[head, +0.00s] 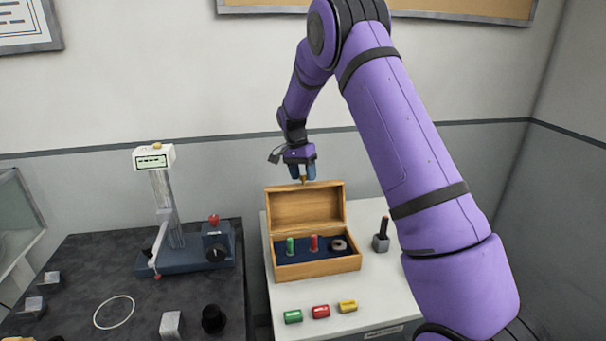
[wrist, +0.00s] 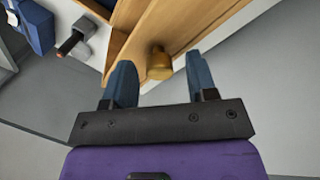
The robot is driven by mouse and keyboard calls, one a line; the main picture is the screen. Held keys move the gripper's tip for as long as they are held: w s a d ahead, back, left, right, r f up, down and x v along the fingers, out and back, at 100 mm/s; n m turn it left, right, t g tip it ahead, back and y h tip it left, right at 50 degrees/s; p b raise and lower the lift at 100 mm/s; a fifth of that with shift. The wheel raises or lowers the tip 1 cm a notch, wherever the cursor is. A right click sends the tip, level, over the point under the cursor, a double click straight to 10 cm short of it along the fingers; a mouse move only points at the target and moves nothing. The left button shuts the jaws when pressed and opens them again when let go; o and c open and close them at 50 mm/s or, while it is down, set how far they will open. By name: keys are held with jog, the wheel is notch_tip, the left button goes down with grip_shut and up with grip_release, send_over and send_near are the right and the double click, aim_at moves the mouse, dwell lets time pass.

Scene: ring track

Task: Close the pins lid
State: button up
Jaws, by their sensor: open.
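The wooden pins box (head: 318,265) stands on the white table with its lid (head: 305,208) open, raised upright at the back. Inside on dark blue lining are a green pin (head: 290,246), a red pin (head: 313,242) and a ring-shaped piece (head: 339,244). My gripper (head: 303,175) is at the lid's top edge, pointing down. In the wrist view a brass knob (wrist: 159,63) on the lid (wrist: 180,25) lies just beyond and between the two blue fingertips (wrist: 160,75). The fingers are apart, and I see no contact with the knob.
Green (head: 292,316), red (head: 320,311) and yellow (head: 347,306) pieces lie in front of the box. A grey holder with a black-handled tool (head: 381,238) stands right of it. A dark bench (head: 75,270) with a measuring device (head: 190,245) is at left.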

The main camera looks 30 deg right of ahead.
grip_shut()
jog(key=shift+s+r, duration=0.1)
